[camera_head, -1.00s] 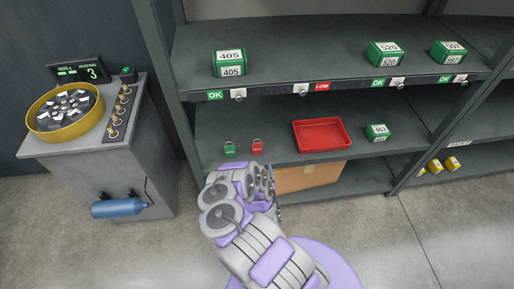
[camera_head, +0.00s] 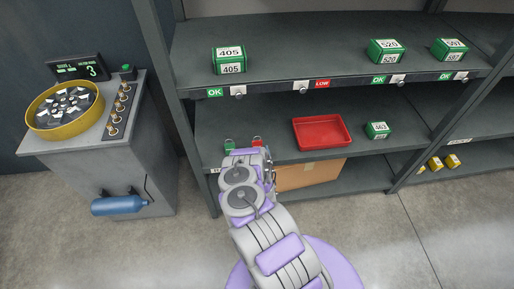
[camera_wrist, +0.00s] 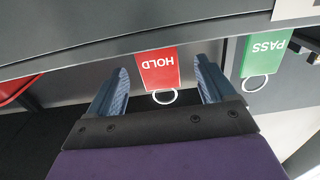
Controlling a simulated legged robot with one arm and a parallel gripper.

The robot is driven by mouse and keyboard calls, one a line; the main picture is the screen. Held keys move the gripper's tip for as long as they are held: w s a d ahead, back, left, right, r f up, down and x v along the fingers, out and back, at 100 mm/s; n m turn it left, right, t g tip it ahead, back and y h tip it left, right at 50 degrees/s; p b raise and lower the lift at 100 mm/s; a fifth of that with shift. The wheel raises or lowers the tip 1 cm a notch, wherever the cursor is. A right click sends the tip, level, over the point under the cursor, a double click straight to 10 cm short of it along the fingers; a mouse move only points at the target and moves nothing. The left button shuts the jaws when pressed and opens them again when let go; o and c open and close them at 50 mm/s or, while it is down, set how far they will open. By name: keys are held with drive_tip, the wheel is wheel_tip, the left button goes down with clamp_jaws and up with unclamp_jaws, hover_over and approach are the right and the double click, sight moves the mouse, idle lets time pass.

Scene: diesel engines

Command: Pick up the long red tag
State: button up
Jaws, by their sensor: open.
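The red tag (camera_wrist: 158,68) reads HOLD, upside down in the wrist view, and has a metal ring at its near end. My gripper (camera_wrist: 161,74) is open, with one blue finger on each side of the tag; I cannot tell whether either touches it. In the head view the red tag (camera_head: 257,141) shows only in part above my arm, at the front of the middle shelf. A green tag (camera_wrist: 265,55) reading PASS lies right of my fingers in the wrist view. The green tag (camera_head: 229,145) is partly hidden by my arm in the head view.
A red tray (camera_head: 348,142) and a green box (camera_head: 378,130) stand on the same shelf. The upper shelf edge (camera_head: 350,84) runs above. A cardboard box (camera_head: 312,173) sits below. A grey workstation (camera_head: 105,170) stands at the left.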

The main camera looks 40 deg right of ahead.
sight(257, 142)
drive_tip(key=shift+b+x, duration=1.1)
drive_tip(key=shift+x, duration=1.85)
drive_tip(key=shift+s+d+f, duration=0.1)
drive_tip(key=c, duration=1)
drive_tip(key=shift+c, duration=0.2)
drive_tip(key=shift+r+p, duration=0.35)
drive_tip(key=shift+r, duration=0.25)
wheel_tip(257, 142, up, 2)
drive_tip(key=shift+r+p, duration=0.2)
drive_tip(key=shift+p, duration=0.45)
drive_tip(key=s+a+r+p, duration=0.1)
drive_tip(key=s+a+p, duration=0.2)
drive_tip(key=s+a, duration=0.8)
drive_tip(key=shift+a+r+p, duration=0.2)
drive_tip(key=shift+a+p, duration=0.1)
drive_tip(key=shift+p, duration=0.05)
